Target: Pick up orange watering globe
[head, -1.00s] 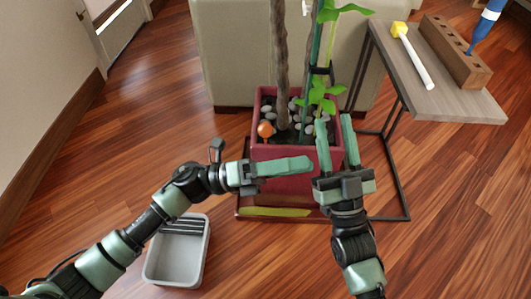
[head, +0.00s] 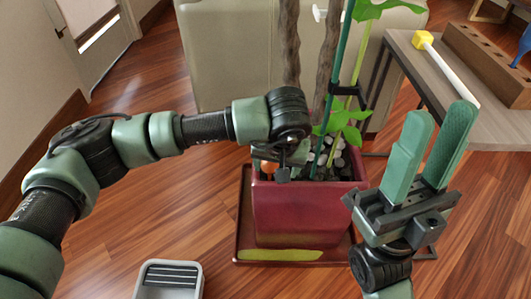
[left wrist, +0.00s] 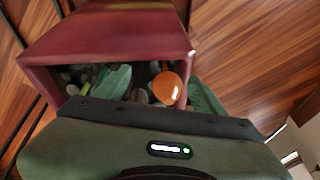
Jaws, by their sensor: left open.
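The orange watering globe (head: 267,169) is partly hidden in the head view at the left side of the soil in the red planter (head: 305,215). In the left wrist view the round orange globe (left wrist: 167,88) sits near the planter's corner. My left gripper (left wrist: 160,79) is open, with its green fingers on either side of the globe in that view; I cannot tell whether they touch it. My right gripper (head: 439,110) is open and empty, to the right of the planter.
Plant stems and a green stake (head: 341,85) rise from the planter. A side table (head: 400,50) at the right holds a yellow-headed white stick (head: 445,68) and a brown block with holes (head: 490,65). A grey bin (head: 168,281) is on the floor. A beige sofa (head: 230,60) stands behind.

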